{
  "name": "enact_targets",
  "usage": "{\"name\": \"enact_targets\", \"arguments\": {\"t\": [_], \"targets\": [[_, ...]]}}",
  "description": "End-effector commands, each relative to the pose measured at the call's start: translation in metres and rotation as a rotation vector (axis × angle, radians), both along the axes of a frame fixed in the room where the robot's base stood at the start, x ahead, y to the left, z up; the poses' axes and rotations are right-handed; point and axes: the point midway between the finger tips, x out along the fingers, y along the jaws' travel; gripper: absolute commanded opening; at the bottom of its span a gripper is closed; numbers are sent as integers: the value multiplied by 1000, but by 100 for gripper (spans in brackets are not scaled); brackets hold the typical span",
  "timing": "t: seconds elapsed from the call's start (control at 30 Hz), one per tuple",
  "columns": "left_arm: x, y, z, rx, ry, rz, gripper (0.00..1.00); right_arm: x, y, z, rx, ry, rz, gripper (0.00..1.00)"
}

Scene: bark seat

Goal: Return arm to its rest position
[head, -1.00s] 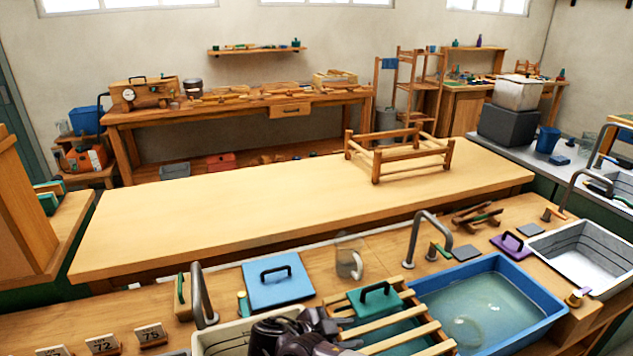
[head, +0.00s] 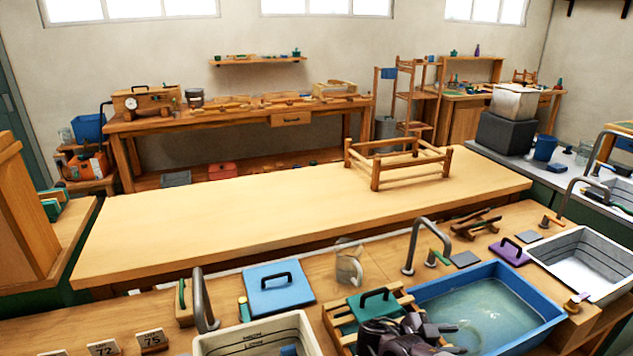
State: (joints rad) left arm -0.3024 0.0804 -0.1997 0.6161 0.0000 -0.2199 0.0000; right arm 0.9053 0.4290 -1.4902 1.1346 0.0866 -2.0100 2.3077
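My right gripper (head: 405,335), dark grey, is at the bottom of the head view, right of centre. It is over the near part of the slatted wooden rack (head: 335,322) and the left edge of the blue water basin (head: 532,325). Its fingers are dark and partly cut off by the picture edge, so I cannot tell whether they are open or shut. No held thing shows at it. My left gripper is not in view.
A green lid (head: 372,305) lies on the rack. A white basin (head: 235,340) stands left of it. A glass jug (head: 349,268), a blue lid (head: 278,285) and a tap (head: 412,245) stand behind. The long wooden table (head: 250,215) is mostly bare.

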Motion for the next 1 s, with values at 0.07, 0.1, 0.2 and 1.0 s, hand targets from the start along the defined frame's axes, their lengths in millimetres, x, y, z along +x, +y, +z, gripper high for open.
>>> {"name": "enact_targets", "arguments": {"t": [0.07,0.1,0.2,1.0], "targets": [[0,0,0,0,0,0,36,-5,-40,4,-40,0,-51,35],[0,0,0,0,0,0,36,-7,-57,6,-57,0,-73,35],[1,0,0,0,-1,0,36,-15,-97,12,-98,0,-126,35],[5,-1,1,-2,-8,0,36,-259,-252,-332,395,1369,876,35]]}}
